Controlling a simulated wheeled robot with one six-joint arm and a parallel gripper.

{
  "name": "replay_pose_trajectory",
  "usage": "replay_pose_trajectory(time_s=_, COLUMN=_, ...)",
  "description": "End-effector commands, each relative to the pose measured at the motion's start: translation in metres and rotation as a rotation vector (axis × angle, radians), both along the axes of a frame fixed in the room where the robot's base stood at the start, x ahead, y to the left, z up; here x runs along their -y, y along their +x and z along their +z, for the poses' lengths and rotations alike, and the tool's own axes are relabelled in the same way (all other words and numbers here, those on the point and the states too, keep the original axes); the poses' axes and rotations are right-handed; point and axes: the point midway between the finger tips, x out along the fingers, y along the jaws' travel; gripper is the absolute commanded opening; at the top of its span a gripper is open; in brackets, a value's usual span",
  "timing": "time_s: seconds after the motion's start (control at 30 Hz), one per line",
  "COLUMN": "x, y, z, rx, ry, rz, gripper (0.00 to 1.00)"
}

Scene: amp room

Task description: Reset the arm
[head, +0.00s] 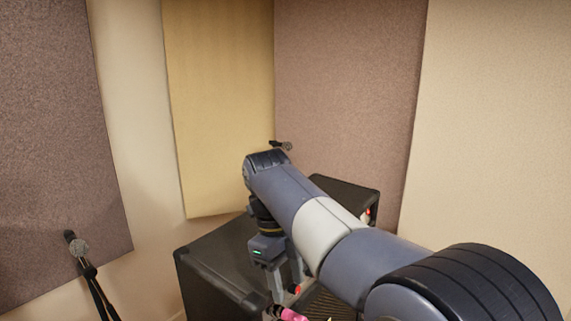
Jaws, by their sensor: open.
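My gripper (285,287) hangs below the wrist of my grey arm, with its fingers pointing down. It is open, and no object shows between the fingers. It is above or beside a black amp (217,262); the depth is hard to tell. My arm reaches from the lower right toward the corner and hides much of what lies behind it.
A pink object (292,314) shows at the bottom edge below my gripper, partly cut off. Another black amp (345,193) stands behind my arm. A microphone on a stand (78,247) is at the left. Acoustic panels (345,100) cover the walls.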

Motion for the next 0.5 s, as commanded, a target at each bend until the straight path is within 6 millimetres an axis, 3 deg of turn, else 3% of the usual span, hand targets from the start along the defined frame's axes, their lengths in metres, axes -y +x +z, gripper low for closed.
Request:
replay_pose_trajectory(time_s=0.4, x=0.012, y=-0.010, z=-0.069, rx=-0.003, ry=-0.001, rz=0.000, gripper=0.45)
replay_pose_trajectory(time_s=0.5, x=0.023, y=-0.018, z=-0.071, rx=0.005, ry=0.002, rz=-0.004, gripper=0.45)
